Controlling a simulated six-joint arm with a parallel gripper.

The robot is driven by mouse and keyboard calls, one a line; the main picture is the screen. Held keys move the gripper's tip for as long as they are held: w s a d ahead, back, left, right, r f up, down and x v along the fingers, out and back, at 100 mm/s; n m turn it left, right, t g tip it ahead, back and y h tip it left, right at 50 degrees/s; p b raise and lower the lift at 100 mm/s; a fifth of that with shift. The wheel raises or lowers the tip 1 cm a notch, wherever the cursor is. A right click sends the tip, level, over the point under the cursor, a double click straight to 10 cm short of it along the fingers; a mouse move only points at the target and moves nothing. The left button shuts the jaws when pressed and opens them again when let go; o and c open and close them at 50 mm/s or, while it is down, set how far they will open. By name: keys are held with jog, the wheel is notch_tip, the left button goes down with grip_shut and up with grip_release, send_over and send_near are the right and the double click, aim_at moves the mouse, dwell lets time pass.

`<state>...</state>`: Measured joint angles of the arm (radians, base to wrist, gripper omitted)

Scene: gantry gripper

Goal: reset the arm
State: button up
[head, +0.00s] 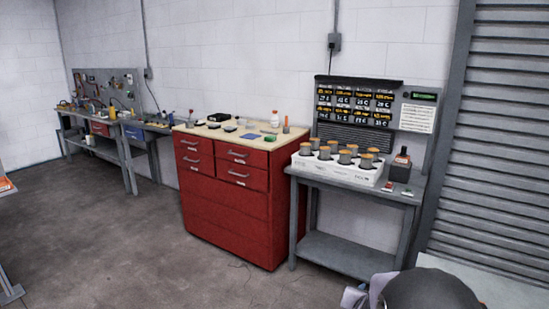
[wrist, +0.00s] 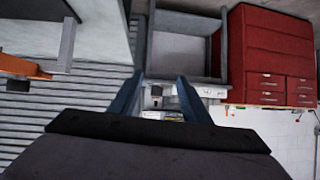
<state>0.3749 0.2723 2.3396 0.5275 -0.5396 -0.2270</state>
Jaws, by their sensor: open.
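My gripper (wrist: 158,82) shows in the wrist view with its two dark fingers spread apart. Nothing is held between them. The wrist view looks upside down across the room, with the grey bench and red cabinet beyond the fingers. In the head view, a rounded dark part of my arm (head: 430,290) shows at the bottom right, and the fingers cannot be made out there. It is in front of the grey bench (head: 345,251), apart from it in the picture.
A white tray (head: 325,171) of several orange-topped cylinders stands on the grey bench. A red drawer cabinet (head: 230,215) with small items on top is left of it. A tool bench (head: 128,150) stands further left. A shutter (head: 500,150) is at right. Open floor (head: 110,250) lies in front.

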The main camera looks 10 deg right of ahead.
jog(key=s+a+f+n+g+y+p, duration=0.1)
jog(key=s+a+n+g+y, duration=0.2)
jog(key=a, duration=0.7)
jog(key=s+a+f+n+g+y+p, duration=0.15)
jog(key=s+a+y, duration=0.25)
jog(key=a, duration=0.5)
jog(key=s+a+n+g, duration=0.2)
jog(key=s, duration=0.5)
jog(key=s+a+n+g, duration=0.2)
jog(key=s+a, duration=0.1)
jog(key=s, duration=0.5)
jog(key=shift+s+a+r+g+p, duration=0.15)
jog(key=shift+s+a+g+p, duration=0.05)
jog(key=shift+g+p, duration=0.2)
